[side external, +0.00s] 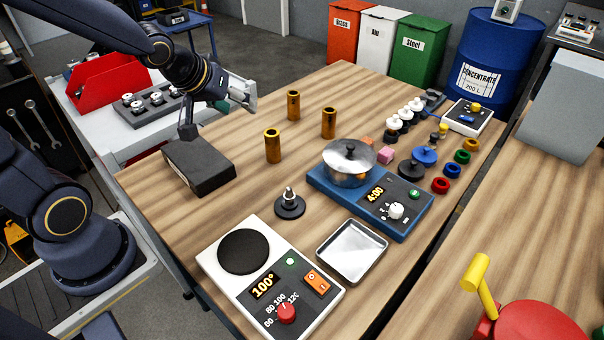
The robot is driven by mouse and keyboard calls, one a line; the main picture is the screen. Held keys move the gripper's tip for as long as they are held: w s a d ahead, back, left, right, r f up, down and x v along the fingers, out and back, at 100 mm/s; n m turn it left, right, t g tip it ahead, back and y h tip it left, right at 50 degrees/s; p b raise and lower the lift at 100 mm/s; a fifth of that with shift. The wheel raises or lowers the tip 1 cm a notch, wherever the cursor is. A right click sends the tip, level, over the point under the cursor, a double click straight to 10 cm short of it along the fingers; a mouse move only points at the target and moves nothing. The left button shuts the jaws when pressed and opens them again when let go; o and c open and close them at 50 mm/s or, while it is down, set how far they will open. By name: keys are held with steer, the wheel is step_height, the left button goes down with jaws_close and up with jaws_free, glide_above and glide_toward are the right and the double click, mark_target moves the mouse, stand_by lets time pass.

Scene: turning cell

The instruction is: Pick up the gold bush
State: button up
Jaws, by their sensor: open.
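Three gold, tube-like bushes stand upright on the wooden table: a rear one (293,106), a right one (328,123) and a front left one (272,146). A smaller gold-orange ring (471,145) lies at the far right among coloured rings. My gripper (188,131) is open, left of the tall bushes and apart from them. It appears just above a dark block (200,167); whether it touches the block cannot be told. Its fingers are small and partly hidden by my wrist.
A black-based post (289,205), a blue heater with a lidded pot (349,165), a white hot plate (243,251) and a metal tray (351,250) stand in front and right. White-topped knobs (404,113) stand farther right. Bare wood surrounds the tall bushes.

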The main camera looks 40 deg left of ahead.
steer(key=w+f+n+t+h, duration=0.1)
steer(key=w+f+n+h, duration=0.1)
steer(key=w+f+n, duration=0.4)
steer(key=n+t+y, duration=0.1)
steer(key=n+t, duration=0.8)
steer(key=n, duration=1.5)
glide_toward(275, 130)
steer(key=w, duration=0.3)
steer(key=shift+w+d+r, duration=0.1)
steer(key=shift+w+d, duration=0.05)
steer(key=shift+w, duration=0.15)
steer(key=shift+w+n+y, duration=0.1)
steer(key=shift+n+y, duration=0.2)
steer(key=shift+n, duration=0.1)
steer(key=shift+w+f, duration=0.25)
steer(key=shift+w, duration=0.05)
steer(key=w, duration=0.6)
steer(key=shift+w+a, duration=0.25)
steer(key=shift+a, duration=0.1)
steer(key=shift+c, duration=0.3)
